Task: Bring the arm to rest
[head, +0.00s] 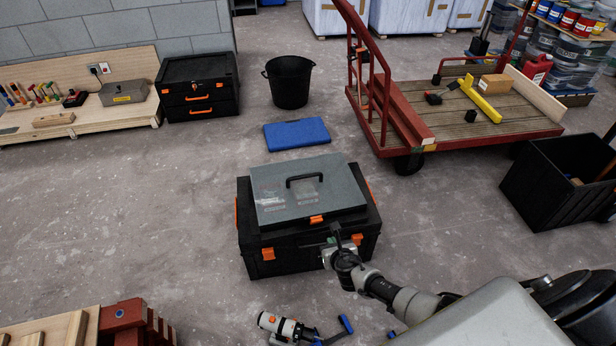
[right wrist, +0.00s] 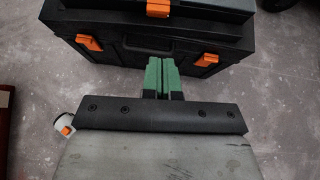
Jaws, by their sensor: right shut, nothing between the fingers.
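My right gripper (head: 332,241) is in front of the black toolbox (head: 285,262) in the head view. In the right wrist view the gripper (right wrist: 161,76) has its two green-padded fingers together with nothing between them. The fingertips overlap the toolbox front (right wrist: 110,52) in that view; whether they touch it I cannot tell. My right arm (head: 385,290) reaches in from the lower right. My left gripper does not show.
A grey case with a black handle (head: 270,205) lies on the toolbox. A blue slab (head: 297,134) and black bucket (head: 289,82) stand behind. A red-framed cart (head: 465,134) and black crate (head: 550,185) are right. A white-orange item (head: 283,325) lies near the bottom.

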